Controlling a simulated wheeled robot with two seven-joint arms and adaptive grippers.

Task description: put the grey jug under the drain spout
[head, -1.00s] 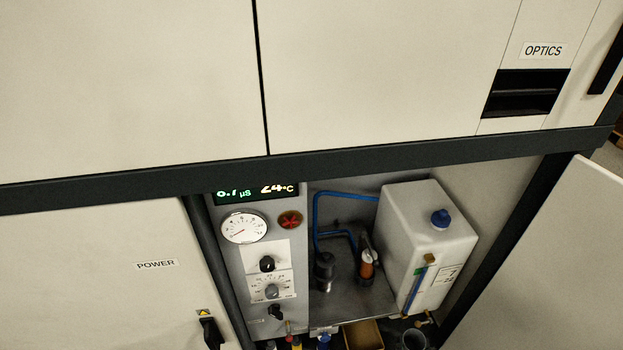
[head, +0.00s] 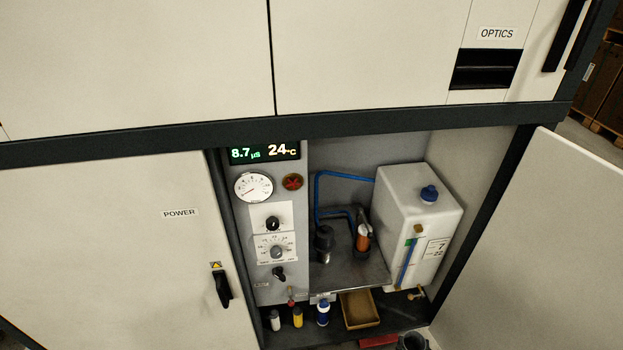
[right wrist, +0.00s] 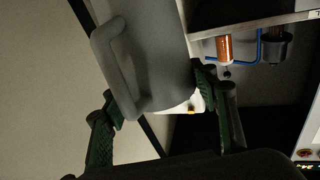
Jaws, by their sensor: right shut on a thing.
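The grey jug (right wrist: 150,50) fills the middle of the right wrist view, its looped handle (right wrist: 112,70) on the left. My right gripper (right wrist: 157,112) is shut on it, with a green-padded finger on each side. In the head view the jug's dark round mouth (head: 412,342) shows at the bottom edge; the rest is cut off. My left gripper is not in view.
The open cabinet bay holds a wooden tray (head: 359,309) and several small bottles (head: 323,313) left of the jug. A red object (head: 378,341) lies beside the jug. The open right door (head: 530,250) and the left POWER door (head: 140,240) flank the bay.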

